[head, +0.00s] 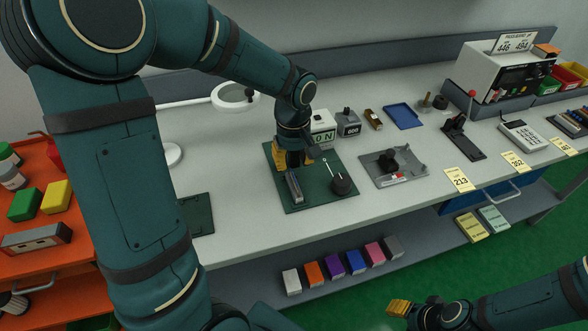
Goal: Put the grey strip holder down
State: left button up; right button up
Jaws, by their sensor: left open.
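The grey strip holder (294,188), as I take it, is a narrow grey block on the dark green mat (312,204) on the bench. My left gripper (293,161) points down over the same mat, just behind the holder. Its yellow fingers are apart. The arm hides what lies between them, and I cannot tell whether they touch the holder's far end. My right gripper (398,308) is low at the lower right, in front of the bench, with yellow fingertips; its opening is unclear.
A black round knob (342,184) with a pale pointer stands right of the holder. A grey tray (412,176) with a black part lies further right. A boxed counter (322,130) stands behind the mat. Bare bench lies between mat and front edge.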

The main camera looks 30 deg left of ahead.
aim_at(294, 176)
pick_arm(q)
notch_tip(294, 176, up, 5)
jog(key=shift+r+p, duration=0.15)
jog(key=shift+p, duration=0.25)
dwell(0.3)
